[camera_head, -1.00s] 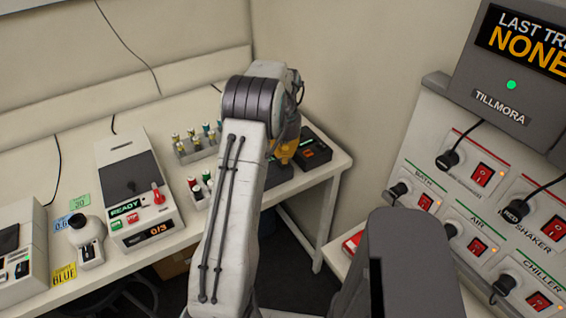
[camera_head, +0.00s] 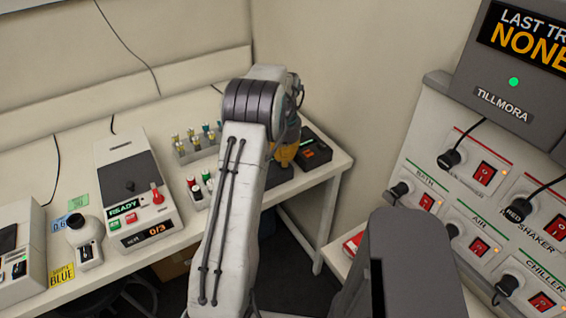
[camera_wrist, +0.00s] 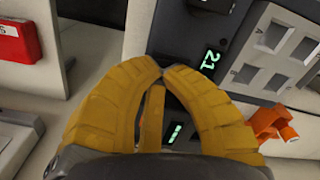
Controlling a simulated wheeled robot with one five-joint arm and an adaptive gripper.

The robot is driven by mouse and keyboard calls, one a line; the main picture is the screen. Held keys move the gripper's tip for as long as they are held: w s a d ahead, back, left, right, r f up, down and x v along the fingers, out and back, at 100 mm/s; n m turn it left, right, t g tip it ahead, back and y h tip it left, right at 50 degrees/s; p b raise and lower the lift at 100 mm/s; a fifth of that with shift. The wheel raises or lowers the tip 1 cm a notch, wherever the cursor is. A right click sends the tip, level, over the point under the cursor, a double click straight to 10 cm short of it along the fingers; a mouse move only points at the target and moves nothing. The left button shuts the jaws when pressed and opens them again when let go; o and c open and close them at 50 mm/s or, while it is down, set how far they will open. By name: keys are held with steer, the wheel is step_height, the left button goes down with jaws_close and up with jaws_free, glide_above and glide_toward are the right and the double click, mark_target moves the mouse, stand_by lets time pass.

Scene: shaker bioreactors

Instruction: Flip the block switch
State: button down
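My gripper (camera_wrist: 163,70) has yellow fingers whose tips meet in the wrist view; it looks shut, with nothing clearly held between the tips. Beneath it is a dark block unit (camera_wrist: 195,55) with a lit green "21" display and a grey top with square wells (camera_wrist: 275,50). A strip of it with green light shows between the fingers. In the head view the dark unit (camera_head: 315,150) stands at the right end of the table, partly behind my arm. I cannot make out its switch clearly; my fingers hide part of its front.
The wall panel on the right holds several red rocker switches (camera_head: 486,174) with plugs, labelled bath, air, shaker and chiller. A vial rack (camera_head: 198,143) and a red-levered machine (camera_head: 130,185) stand on the table. An orange part (camera_wrist: 270,125) lies right of my gripper.

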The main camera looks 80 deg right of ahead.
steer(key=shift+a+f+b, duration=0.1)
steer(key=shift+f+b, duration=0.35)
steer(key=shift+f, duration=0.25)
stand_by(0.4)
steer(key=shift+r+p, duration=2.85)
steer(key=shift+r, duration=0.7)
